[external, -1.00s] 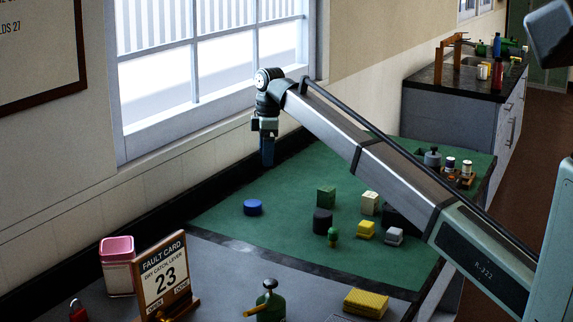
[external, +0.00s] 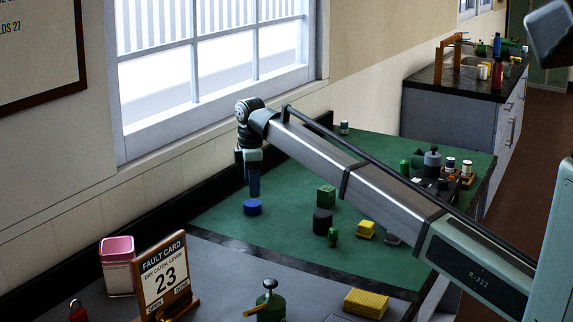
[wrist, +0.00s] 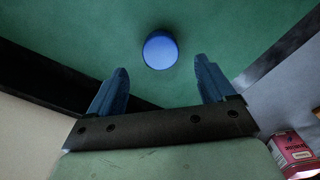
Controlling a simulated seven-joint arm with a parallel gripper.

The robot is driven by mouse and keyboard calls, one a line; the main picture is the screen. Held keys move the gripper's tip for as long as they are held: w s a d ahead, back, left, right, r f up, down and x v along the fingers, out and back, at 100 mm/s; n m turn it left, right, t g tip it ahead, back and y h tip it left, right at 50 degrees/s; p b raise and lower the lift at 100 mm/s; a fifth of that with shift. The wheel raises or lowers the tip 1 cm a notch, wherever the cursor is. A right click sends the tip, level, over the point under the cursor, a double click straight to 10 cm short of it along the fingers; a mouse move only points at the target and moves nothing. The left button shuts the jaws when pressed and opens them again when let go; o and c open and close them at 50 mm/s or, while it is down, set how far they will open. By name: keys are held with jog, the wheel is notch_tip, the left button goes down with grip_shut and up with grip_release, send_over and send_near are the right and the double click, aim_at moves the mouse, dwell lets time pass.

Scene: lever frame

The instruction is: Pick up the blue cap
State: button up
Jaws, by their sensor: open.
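The blue cap (external: 252,207) is a short round disc lying on the green mat, near the mat's left side. In the wrist view the blue cap (wrist: 160,50) lies beyond the fingertips, roughly centred between them. My gripper (external: 254,194) hangs pointing down above the cap, with blue fingers. In the wrist view my gripper (wrist: 162,76) is open, its two fingers spread wider than the cap with nothing between them. In the external view the fingertips appear close to the cap's top; the exact gap is hard to tell.
A pink-lidded jar (external: 117,265) and a fault card (external: 164,275) stand front left. The mat around the cap is clear.

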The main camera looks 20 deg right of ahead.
aim_at(253, 203)
jog(key=shift+f, duration=2.7)
jog(key=shift+c, duration=0.4)
jog(key=c, duration=1)
